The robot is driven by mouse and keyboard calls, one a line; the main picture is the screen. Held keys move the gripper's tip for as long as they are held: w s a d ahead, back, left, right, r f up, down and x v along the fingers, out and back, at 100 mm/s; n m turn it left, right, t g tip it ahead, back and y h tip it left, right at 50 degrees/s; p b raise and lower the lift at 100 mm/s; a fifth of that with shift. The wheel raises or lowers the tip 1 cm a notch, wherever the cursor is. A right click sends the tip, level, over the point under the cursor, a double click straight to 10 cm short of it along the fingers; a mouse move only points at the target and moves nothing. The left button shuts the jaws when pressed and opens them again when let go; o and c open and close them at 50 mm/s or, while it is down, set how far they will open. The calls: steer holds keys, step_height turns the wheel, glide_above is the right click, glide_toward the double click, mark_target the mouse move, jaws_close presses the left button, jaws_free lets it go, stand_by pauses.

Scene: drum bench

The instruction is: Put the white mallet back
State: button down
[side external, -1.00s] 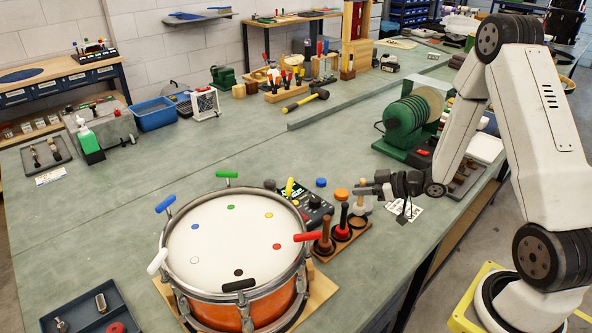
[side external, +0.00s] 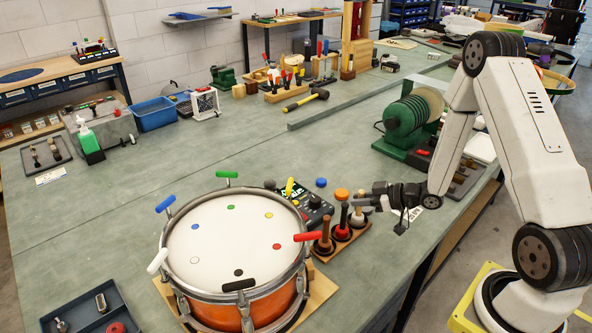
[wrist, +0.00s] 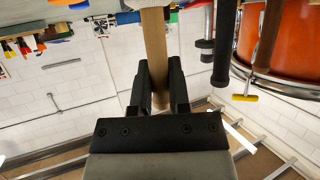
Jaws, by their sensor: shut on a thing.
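The white mallet (side external: 358,214) stands about upright at the right end of the wooden mallet rack (side external: 346,246), over or in the end place. Whether its head is fully seated I cannot tell. My gripper (side external: 363,201) reaches in from the right and is shut on its pale wooden handle.
An orange drum (side external: 255,308) with coloured pegs round its rim stands left of the rack. A green machine (side external: 405,125) is farther back.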

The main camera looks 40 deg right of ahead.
steer(key=c, duration=1)
jaws_free()
steer(key=shift+f, duration=0.15)
steer(key=o, duration=0.4)
steer(key=shift+r, duration=0.2)
steer(key=shift+v, duration=6)
